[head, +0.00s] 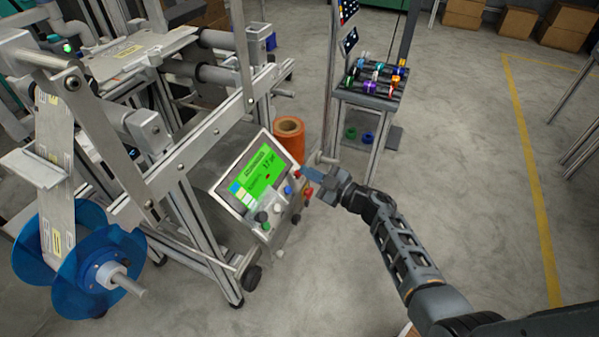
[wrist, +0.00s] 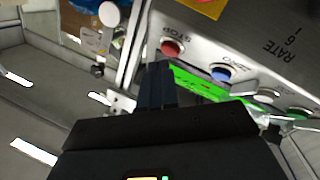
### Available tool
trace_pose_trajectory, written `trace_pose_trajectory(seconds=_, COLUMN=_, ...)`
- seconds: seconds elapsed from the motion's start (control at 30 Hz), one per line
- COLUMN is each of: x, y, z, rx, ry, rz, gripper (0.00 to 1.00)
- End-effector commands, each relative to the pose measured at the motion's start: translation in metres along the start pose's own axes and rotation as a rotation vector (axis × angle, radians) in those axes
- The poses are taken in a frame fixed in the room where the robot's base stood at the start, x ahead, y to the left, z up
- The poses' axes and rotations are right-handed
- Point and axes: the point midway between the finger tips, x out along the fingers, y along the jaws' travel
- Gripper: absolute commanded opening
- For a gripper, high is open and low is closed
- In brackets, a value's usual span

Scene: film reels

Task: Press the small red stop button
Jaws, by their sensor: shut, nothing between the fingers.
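The small red stop button (wrist: 172,48), with "STOP" lettering above it, sits on the grey control panel (wrist: 245,45) in the wrist view. In the head view a red button (head: 298,173) shows at the panel's upper right corner, right at my fingertips. My gripper (head: 308,172) is shut and empty in front of the panel. In the wrist view its closed dark fingertips (wrist: 156,68) lie just below and left of the red button. I cannot tell whether they touch it. A blue button (wrist: 221,73) sits to the right of the red one.
The panel has a green screen (head: 262,172), a blue button (head: 288,189) and several other knobs. A larger red knob (head: 308,191) sits on its right side. An orange roll (head: 289,135) stands behind it. A rack of coloured reels (head: 372,88) stands behind right. The floor at right is clear.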

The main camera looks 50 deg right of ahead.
Motion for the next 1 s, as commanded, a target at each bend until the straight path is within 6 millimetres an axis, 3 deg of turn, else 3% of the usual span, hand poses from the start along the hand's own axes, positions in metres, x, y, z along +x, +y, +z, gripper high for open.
trace_pose_trajectory(seconds=1.0, x=0.0062, y=-0.0044, z=0.0045, rx=0.0, ry=0.0, rz=0.0, gripper=0.0)
